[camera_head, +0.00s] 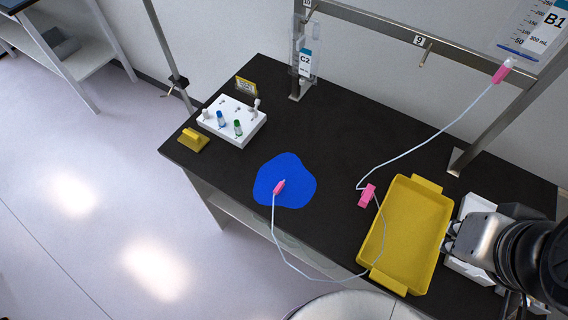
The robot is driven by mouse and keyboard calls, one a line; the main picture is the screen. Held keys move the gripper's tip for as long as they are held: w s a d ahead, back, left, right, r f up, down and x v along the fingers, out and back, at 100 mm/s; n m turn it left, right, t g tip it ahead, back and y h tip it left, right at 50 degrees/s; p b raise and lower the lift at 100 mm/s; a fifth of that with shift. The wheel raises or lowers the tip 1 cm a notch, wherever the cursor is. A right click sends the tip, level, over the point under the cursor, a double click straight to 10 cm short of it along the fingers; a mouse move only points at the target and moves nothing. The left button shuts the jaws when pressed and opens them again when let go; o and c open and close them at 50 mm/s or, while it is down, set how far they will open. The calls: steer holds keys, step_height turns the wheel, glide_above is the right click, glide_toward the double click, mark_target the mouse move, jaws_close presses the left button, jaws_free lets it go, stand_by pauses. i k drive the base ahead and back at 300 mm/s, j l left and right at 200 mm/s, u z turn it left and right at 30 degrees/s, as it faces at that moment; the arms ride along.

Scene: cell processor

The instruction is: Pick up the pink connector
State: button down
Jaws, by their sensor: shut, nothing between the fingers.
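A pink connector (279,187) lies on the blue patch (300,172) on the black table, joined to a thin pale tube (286,255). A pink clamp-like piece (367,195) sits on the same tubing beside the yellow tray. Another pink connector (502,74) is at the upper end of the tube, under the bag marked B1 (534,35). My gripper (450,240) is shut and empty at the right, by the right side of the yellow tray, far from the connector on the blue patch. Its fingertips are small in this view.
A yellow tray (437,198) stands on the black table (330,128). A white rack (248,124) with vials and a yellow block (193,141) are at the left. The table around the blue patch is mostly clear.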

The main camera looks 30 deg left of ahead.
mark_target(279, 186)
steer(key=u, duration=1.55)
steer(key=i+j, duration=0.15)
steer(key=j, duration=0.2)
steer(key=i+j, duration=0.15)
steer(key=j, duration=0.2)
steer(key=i+j, duration=0.15)
steer(key=j, duration=0.2)
